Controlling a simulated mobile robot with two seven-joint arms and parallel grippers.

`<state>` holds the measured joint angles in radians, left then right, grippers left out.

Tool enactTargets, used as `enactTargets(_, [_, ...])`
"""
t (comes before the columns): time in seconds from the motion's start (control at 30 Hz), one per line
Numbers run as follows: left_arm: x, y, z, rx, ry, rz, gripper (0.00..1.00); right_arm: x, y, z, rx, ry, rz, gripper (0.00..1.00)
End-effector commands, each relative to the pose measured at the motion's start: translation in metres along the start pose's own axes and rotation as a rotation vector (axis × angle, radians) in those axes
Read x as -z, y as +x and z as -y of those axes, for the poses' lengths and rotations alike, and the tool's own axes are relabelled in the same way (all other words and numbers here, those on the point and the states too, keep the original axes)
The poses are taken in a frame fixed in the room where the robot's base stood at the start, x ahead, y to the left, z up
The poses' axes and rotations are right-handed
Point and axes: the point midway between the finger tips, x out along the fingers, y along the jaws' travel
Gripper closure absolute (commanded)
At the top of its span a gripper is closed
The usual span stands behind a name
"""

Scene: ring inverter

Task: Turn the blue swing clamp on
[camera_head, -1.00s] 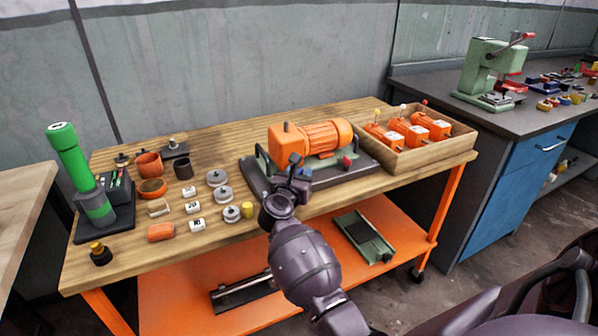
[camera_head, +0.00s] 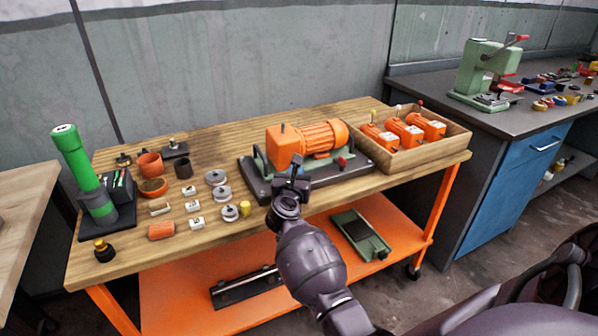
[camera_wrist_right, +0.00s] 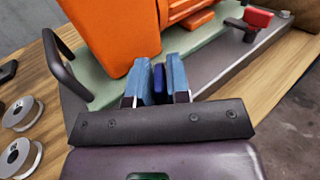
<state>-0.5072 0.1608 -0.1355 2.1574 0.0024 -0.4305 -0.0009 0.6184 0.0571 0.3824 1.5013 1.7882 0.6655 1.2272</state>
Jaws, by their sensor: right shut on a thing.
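The orange motor unit (camera_head: 312,138) sits on a green plate on a dark base near the middle of the wooden bench. The blue swing clamp (camera_wrist_right: 158,84) shows as a narrow dark blue piece at the near edge of that base. My right gripper (camera_head: 294,170) reaches it from the front. In the right wrist view its light blue fingers (camera_wrist_right: 159,76) are shut on the clamp, one on each side. The clamp's lower part is hidden by the gripper. A red clamp (camera_wrist_right: 257,18) stands further right on the base. My left gripper is not in view.
A wooden crate (camera_head: 450,150) with several small orange units stands right of the motor. Several weights and spools (camera_head: 217,178) lie to the left. A black handle (camera_wrist_right: 62,68) rises from the base left of my gripper. A green cylinder (camera_head: 75,155) stands at the bench's left end.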

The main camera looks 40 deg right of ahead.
Motion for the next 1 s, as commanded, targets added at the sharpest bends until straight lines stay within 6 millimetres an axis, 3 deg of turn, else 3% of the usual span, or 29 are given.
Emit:
enactTargets(0.03, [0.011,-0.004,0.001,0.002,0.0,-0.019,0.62,-0.009,0.0,0.001,-0.036,0.006,0.004,1.0])
enactTargets(0.13, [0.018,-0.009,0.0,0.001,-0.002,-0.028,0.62,-0.011,0.001,0.001,-0.121,0.007,0.006,1.0])
enactTargets(0.5, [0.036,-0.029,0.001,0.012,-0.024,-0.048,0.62,-0.008,0.001,0.002,-0.427,0.001,0.005,1.0])
enactTargets(1.0, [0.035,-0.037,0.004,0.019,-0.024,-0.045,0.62,-0.002,0.001,0.0,-0.62,0.002,0.001,1.0])
